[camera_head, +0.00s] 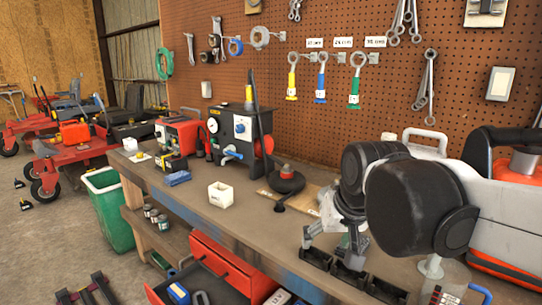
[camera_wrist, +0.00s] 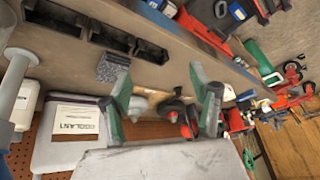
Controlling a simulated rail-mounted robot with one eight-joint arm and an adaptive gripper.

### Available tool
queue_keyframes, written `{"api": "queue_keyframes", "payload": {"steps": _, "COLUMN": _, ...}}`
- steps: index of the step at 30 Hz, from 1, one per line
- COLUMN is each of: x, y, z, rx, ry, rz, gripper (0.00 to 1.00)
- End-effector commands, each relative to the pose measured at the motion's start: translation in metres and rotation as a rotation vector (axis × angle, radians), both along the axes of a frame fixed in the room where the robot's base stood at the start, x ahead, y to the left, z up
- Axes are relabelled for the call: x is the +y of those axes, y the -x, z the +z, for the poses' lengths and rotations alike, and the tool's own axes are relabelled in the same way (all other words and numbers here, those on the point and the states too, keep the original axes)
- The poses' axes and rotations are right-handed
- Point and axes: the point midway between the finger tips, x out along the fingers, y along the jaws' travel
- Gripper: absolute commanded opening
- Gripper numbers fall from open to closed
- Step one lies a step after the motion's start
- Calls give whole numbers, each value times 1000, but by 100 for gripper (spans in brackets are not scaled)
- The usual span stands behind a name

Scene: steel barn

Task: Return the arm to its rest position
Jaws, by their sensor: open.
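My gripper (camera_head: 332,252) is at the right part of the workbench in the head view, fingers pointing down over the black bins. It is open, and nothing shows between its fingers. In the wrist view my gripper (camera_wrist: 162,92) shows two grey and green fingers spread apart. My dark arm links fill the right middle of the head view and hide part of the bench behind them.
The workbench (camera_head: 215,215) carries black bins (camera_head: 385,288), a small white box (camera_head: 221,195), a black gauge unit (camera_head: 238,135) and a red machine (camera_head: 180,133). Red drawers (camera_head: 235,268) stand open in front. Tools hang on the pegboard (camera_head: 300,115). A green bin (camera_head: 110,210) stands left.

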Motion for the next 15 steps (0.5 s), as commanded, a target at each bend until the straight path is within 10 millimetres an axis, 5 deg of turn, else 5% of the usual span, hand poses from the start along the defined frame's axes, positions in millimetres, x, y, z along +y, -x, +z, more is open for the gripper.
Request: {"api": "queue_keyframes", "payload": {"steps": 15, "x": -75, "y": 115, "z": -32, "rx": -116, "ry": 55, "rz": -89, "gripper": 58}}
